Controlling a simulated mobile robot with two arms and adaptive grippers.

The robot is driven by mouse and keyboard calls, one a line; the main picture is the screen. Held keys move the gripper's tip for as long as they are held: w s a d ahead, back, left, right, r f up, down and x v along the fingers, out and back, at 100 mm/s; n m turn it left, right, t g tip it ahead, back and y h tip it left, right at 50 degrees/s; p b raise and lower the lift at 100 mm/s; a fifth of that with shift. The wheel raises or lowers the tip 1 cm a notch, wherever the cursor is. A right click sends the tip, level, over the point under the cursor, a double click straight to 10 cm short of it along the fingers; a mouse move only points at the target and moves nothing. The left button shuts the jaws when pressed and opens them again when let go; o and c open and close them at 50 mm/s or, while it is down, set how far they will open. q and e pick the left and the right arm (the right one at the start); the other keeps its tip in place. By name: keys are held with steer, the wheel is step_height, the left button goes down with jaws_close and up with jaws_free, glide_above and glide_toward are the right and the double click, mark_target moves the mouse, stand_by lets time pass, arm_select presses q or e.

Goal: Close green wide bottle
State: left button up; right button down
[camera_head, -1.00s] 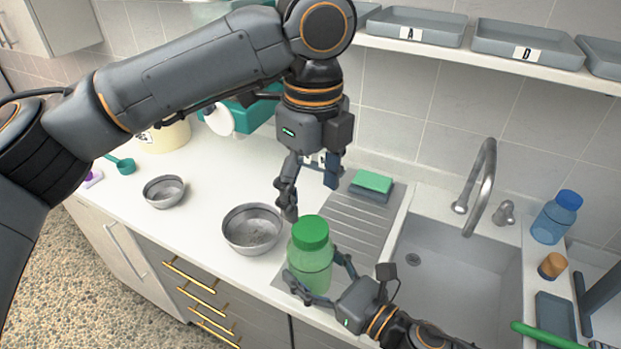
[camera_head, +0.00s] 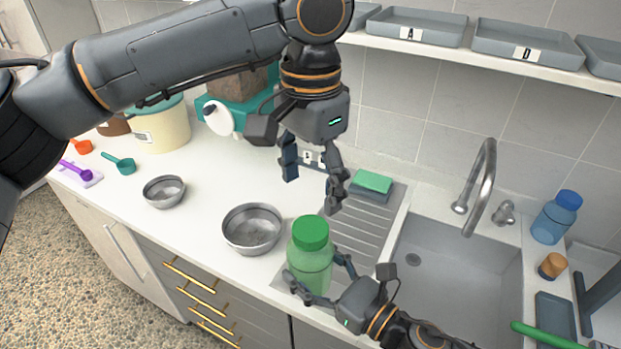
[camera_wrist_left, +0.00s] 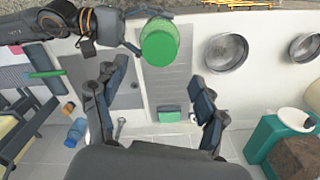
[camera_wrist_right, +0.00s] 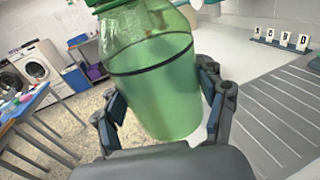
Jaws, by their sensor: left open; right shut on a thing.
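The green wide bottle (camera_head: 311,268) is translucent with a green lid (camera_head: 310,233) on its top. It stands upright at the counter's front, by the drainboard. My right gripper (camera_head: 318,285) is shut around its body. In the right wrist view the bottle (camera_wrist_right: 160,85) sits between the fingers, its top cut off. My left gripper (camera_head: 312,190) is open and empty, pointing down above the drainboard, behind and higher than the lid. In the left wrist view the lid (camera_wrist_left: 160,42) shows beyond the open fingers. I cannot tell whether the lid is tightened.
Two metal bowls (camera_head: 253,229) (camera_head: 164,190) stand left of the bottle. A green sponge (camera_head: 372,181) lies behind the drainboard (camera_head: 365,225). The sink (camera_head: 450,270) and faucet (camera_head: 482,185) are to the right. A blue bottle (camera_head: 553,218) stands at the far right. A shelf with trays (camera_head: 415,27) hangs above.

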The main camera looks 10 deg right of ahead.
mark_target(310, 228)
arm_select(q)
steer(key=shift+f, duration=4)
steer(key=c, duration=1.2)
steer(key=m, duration=0.5)
steer(key=o, duration=1.3)
steer(key=shift+o, duration=0.2)
steer(key=shift+r, duration=0.1)
step_height(310, 228, up, 12)
